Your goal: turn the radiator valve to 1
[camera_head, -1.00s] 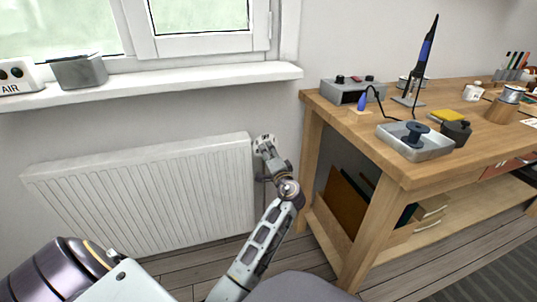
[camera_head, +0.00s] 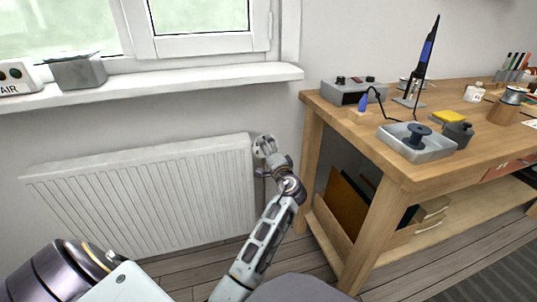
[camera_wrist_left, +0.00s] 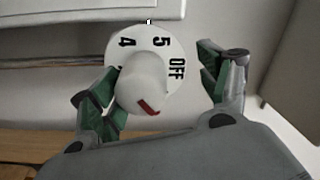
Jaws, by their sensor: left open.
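The white radiator (camera_head: 150,190) stands under the window. Its valve (camera_wrist_left: 145,80) shows in the left wrist view as a white dial with a knob bearing a red mark. The dial reads 4, 5 and OFF, with 5 nearest the small black-and-white mark at the top. The rest of the numbers are hidden by the knob and a finger. My left gripper (camera_wrist_left: 165,90) is open, with its green-padded fingers on either side of the knob; whether they touch it I cannot tell. In the head view the left gripper (camera_head: 265,147) is at the radiator's upper right corner and covers the valve.
A wooden workbench (camera_head: 390,160) with a soldering iron (camera_head: 424,60) and a metal tray (camera_head: 417,148) stands right of the radiator. The window sill (camera_head: 160,85) juts out above. Floor shows between radiator and bench.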

